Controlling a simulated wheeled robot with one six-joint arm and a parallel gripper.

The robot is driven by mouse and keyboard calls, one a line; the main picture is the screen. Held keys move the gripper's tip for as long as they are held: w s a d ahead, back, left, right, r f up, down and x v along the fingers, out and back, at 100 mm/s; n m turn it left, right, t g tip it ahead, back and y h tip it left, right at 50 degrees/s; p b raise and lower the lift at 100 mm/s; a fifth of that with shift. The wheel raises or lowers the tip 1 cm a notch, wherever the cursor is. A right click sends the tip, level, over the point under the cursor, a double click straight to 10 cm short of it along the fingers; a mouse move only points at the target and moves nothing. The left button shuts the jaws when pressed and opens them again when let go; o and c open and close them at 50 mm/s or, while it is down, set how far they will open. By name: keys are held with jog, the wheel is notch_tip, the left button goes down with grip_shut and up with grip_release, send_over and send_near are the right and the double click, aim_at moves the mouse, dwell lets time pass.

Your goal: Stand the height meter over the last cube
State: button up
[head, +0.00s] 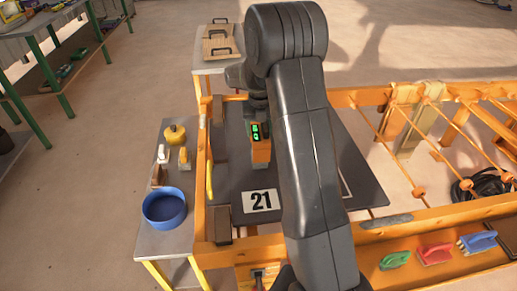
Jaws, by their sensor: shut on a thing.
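The height meter (261,153) is an orange device with a dark display of green digits, upright over the dark board. My gripper (258,110) is shut on its top; the fingertips are small and partly hidden by my arm. I cannot tell whether the meter's foot touches the board or something on it. No cube shows clearly; one under the meter or behind my arm would be hidden.
The dark board (231,181) bears a white "21" card (261,201) and lies in an orange wooden frame (437,215). Brown blocks (219,224) stand along its left side. A side table holds a blue bowl (165,208). Coloured brushes (434,254) lie at lower right.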

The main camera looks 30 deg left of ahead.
aim_at(259, 131)
jog(key=shift+f, duration=3.5)
jog(key=o, duration=1.3)
jog(key=shift+f, duration=0.15)
jog(key=shift+o, duration=0.2)
notch_tip(259, 131, up, 12)
jog(key=shift+r, duration=0.15)
notch_tip(259, 131, down, 13)
jog(key=shift+r, duration=0.1)
notch_tip(259, 131, up, 3)
jog(key=shift+r, duration=0.65)
